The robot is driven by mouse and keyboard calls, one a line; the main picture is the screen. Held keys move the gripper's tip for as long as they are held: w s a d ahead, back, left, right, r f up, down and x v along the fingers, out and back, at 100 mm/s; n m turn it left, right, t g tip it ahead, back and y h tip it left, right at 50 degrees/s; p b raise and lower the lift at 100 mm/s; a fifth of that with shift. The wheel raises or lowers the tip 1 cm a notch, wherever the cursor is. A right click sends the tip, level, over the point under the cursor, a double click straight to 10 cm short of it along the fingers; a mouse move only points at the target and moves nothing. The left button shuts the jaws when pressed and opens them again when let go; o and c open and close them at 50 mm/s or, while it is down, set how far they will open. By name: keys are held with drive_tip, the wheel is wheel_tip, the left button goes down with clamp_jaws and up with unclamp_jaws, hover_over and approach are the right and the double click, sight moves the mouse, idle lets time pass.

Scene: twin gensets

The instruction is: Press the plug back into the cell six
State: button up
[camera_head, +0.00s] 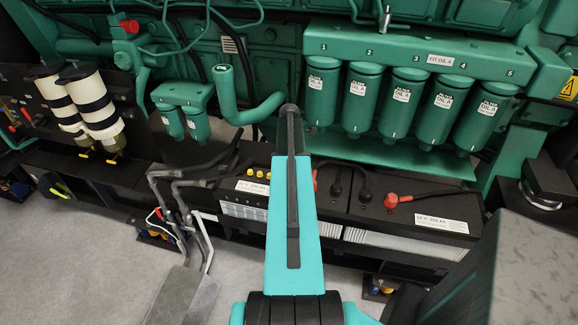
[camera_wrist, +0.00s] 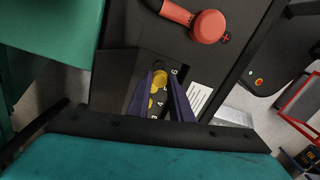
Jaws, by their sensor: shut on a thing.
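In the wrist view, my gripper (camera_wrist: 161,82) has two dark blue fingers pointing at the top of a black battery. It is shut on a yellow plug (camera_wrist: 160,77), which shows between the fingertips. A dark round opening lies partly behind the plug, beside the printed 6 (camera_wrist: 174,71); I take it for cell six. Whether the plug touches the opening is unclear. More yellow plugs (camera_wrist: 152,102) sit in a row below it.
A red terminal cap (camera_wrist: 208,26) with a cable is close to the gripper in the wrist view. A second battery (camera_head: 410,215) stands to the right. Green filters (camera_head: 365,100) hang above it. Grey bent pipes (camera_head: 180,195) stand at the left. The floor (camera_head: 90,260) at lower left is clear.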

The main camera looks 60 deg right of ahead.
drive_tip(key=shift+f+b, duration=1.15)
drive_tip(key=shift+f, duration=1.3)
drive_tip(key=shift+f, duration=0.2)
drive_tip(key=o, duration=0.9)
drive_tip(key=shift+r, duration=0.15)
drive_tip(key=shift+r+p, duration=1.05)
drive_tip(key=shift+r, duration=1.3)
drive_tip(key=shift+c, duration=0.6)
clamp_jaws()
